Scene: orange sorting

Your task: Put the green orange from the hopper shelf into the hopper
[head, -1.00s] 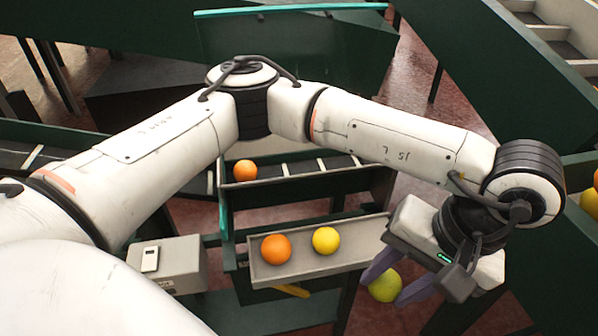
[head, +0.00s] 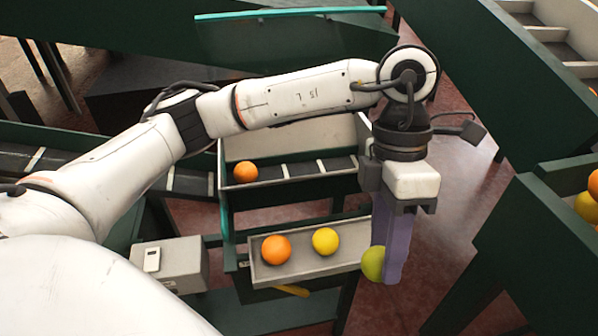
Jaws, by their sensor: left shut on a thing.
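The green orange (head: 372,263) is at the purple fingers of my left gripper (head: 386,264), which is shut on it. The near finger hides part of the fruit. The gripper points down at the right end of the hopper shelf (head: 285,279), a grey tray. An orange fruit (head: 276,249) and a yellow fruit (head: 325,241) lie on this shelf. Behind it is the hopper (head: 290,201), a dark green trough with a slatted belt and an orange fruit (head: 245,171) inside at its left. My right gripper does not show.
A grey box (head: 170,266) with a small white device stands left of the shelf. A teal-edged panel (head: 290,40) rises behind. A green bin (head: 560,185) with several fruits is at the right. Red floor shows between.

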